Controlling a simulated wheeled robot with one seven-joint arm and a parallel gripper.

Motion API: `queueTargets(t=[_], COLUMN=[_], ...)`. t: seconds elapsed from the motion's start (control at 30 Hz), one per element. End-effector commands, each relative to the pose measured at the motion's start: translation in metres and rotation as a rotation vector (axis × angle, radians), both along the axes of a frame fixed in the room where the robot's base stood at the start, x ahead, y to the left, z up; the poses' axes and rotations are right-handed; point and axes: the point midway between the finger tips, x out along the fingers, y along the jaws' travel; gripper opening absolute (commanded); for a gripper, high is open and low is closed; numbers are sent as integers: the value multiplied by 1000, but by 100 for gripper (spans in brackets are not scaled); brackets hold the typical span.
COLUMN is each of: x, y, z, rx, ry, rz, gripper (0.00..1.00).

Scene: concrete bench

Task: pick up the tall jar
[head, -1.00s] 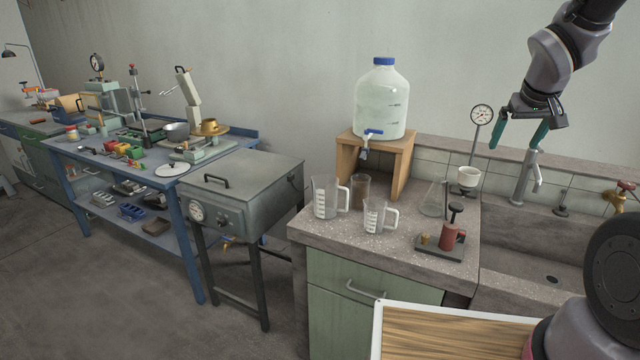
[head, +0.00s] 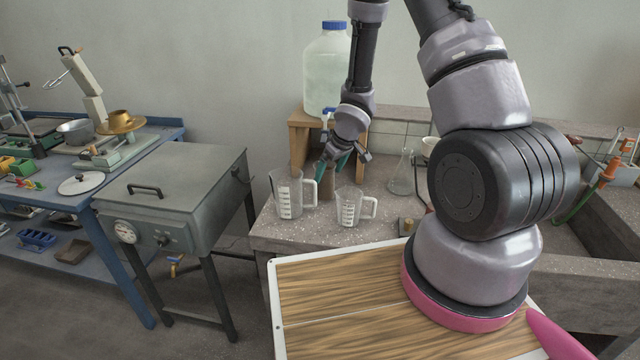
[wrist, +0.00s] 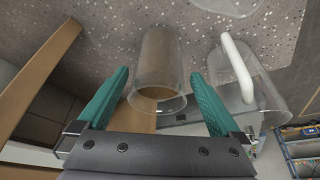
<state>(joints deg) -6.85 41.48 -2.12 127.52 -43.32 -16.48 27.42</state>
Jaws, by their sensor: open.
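The tall jar is a clear glass cylinder with brown contents. In the head view the tall jar (head: 327,188) stands on the speckled counter between two measuring jugs, its upper part covered by my gripper. In the wrist view the tall jar (wrist: 158,62) lies between my two green fingers, its open rim towards the camera. My gripper (head: 332,166) is open and right at the jar's top, with a finger on each side in the wrist view (wrist: 160,76). The jar shows clear gaps to both fingers there; I cannot tell how deep the fingers reach.
Measuring jugs with white handles stand close by, at left (head: 289,195) and right (head: 354,206). A wooden stand (head: 301,145) holding a large bottle (head: 326,75) is just behind. A glass flask (head: 401,175) is farther right. A grey metal box (head: 175,190) stands left of the counter.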

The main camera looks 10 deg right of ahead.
Motion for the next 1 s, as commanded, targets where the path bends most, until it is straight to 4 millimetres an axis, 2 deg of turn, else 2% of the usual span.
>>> queueTargets(t=[0.23,0.5,0.8,0.83,0.87,1.0], x=[7,19,22,22,22,21], y=[4,12,12,12,12,13], z=[-20,-55,-60,-60,-60,-60], rx=[-2,-2,-1,-1,-1,-1], ry=[0,0,-1,-1,-1,-1], rz=[1,1,-3,-3,-2,-2], gripper=[100,100,100,96,85,31])
